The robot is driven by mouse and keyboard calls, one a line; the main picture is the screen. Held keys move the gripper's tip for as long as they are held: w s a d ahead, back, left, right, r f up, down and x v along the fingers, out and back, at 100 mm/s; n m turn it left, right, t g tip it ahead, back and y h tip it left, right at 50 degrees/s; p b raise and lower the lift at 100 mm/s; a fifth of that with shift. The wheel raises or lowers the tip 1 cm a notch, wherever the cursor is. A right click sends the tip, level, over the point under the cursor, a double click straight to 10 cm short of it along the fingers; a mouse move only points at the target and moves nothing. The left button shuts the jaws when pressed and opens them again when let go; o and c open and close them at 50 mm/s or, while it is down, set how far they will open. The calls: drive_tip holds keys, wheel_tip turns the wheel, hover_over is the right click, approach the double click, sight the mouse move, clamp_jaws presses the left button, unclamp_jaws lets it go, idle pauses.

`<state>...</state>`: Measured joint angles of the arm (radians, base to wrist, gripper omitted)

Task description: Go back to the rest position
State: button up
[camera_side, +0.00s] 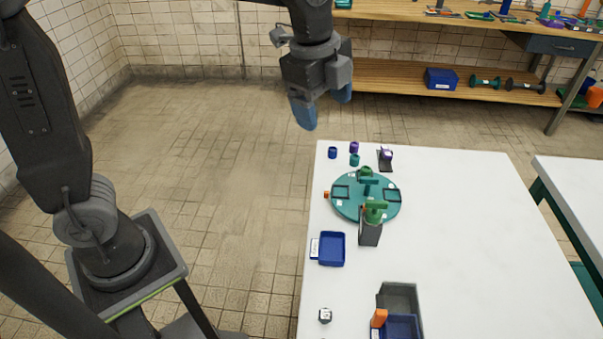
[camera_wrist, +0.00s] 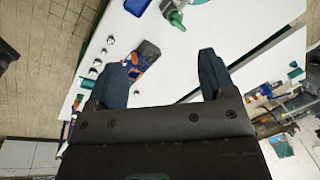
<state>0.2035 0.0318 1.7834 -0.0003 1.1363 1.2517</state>
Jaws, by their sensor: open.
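My gripper (camera_side: 322,110) hangs in the air beyond the far left corner of the white table (camera_side: 470,220). Its two blue fingers are apart with nothing between them in the side view. In the wrist view my gripper (camera_wrist: 160,78) is also open, and the table (camera_wrist: 215,35) lies below and away from it. I see no contact with any object. No marker of a rest position shows.
On the table are a round teal turntable (camera_side: 345,207) with green parts, a blue tray (camera_side: 331,249), a grey bin (camera_side: 399,296) and several small cups near the far left corner. A wooden workbench (camera_side: 420,77) stands behind. Bare floor (camera_side: 220,150) lies left of the table.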

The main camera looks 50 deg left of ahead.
drive_tip(key=s+a+f+n+t, duration=0.1)
drive_tip(key=s+a+n, duration=0.3)
drive_tip(key=s+n, duration=0.4)
drive_tip(key=s+a+f+n+t, duration=0.1)
drive_tip(key=s+a+n+t, duration=0.1)
drive_tip(key=s+n, duration=0.6)
drive_tip(key=shift+s+a+f+n, duration=0.3)
drive_tip(key=shift+s+a+f, duration=0.1)
drive_tip(key=shift+a, duration=0.5)
drive_tip(key=shift+w, duration=0.1)
